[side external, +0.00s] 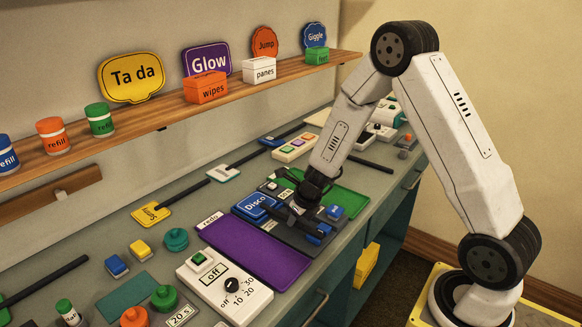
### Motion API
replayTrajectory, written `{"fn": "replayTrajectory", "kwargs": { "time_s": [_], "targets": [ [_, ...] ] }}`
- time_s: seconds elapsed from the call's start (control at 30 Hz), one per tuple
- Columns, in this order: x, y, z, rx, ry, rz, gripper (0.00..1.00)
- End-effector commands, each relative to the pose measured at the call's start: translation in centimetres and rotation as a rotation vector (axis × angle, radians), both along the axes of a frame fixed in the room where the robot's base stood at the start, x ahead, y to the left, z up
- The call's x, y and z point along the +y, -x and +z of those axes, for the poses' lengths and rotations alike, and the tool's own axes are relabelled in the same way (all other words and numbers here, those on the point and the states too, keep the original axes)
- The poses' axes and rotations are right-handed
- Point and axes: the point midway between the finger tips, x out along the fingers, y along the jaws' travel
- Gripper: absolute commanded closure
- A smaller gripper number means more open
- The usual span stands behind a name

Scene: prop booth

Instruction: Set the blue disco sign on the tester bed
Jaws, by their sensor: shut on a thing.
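The blue sign lettered "Disco" (252,206) lies nearly flat, face up, at the left end of a dark grey bed (293,239) with blue blocks, which I take to be the tester bed. My gripper (272,212) reaches in from the right and is shut on the sign's right edge. The gripper's dark body hides part of the bed. From this view I cannot tell whether the sign rests on the bed or is held just above it.
A white control box (222,286) with a dial stands nearer. A shelf (150,136) above holds tins, boxes and other signs. Sticks and coloured buttons lie about the counter.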

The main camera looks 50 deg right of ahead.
Motion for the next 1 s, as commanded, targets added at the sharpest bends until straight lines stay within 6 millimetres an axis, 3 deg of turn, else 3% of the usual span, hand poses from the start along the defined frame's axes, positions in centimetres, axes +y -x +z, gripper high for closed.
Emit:
{"fn": "replayTrajectory", "kwargs": {
  "time_s": [1.0],
  "targets": [
    [-0.01, -0.01, -0.66, 0.0, 0.0, 0.0, 1.0]
  ]
}}
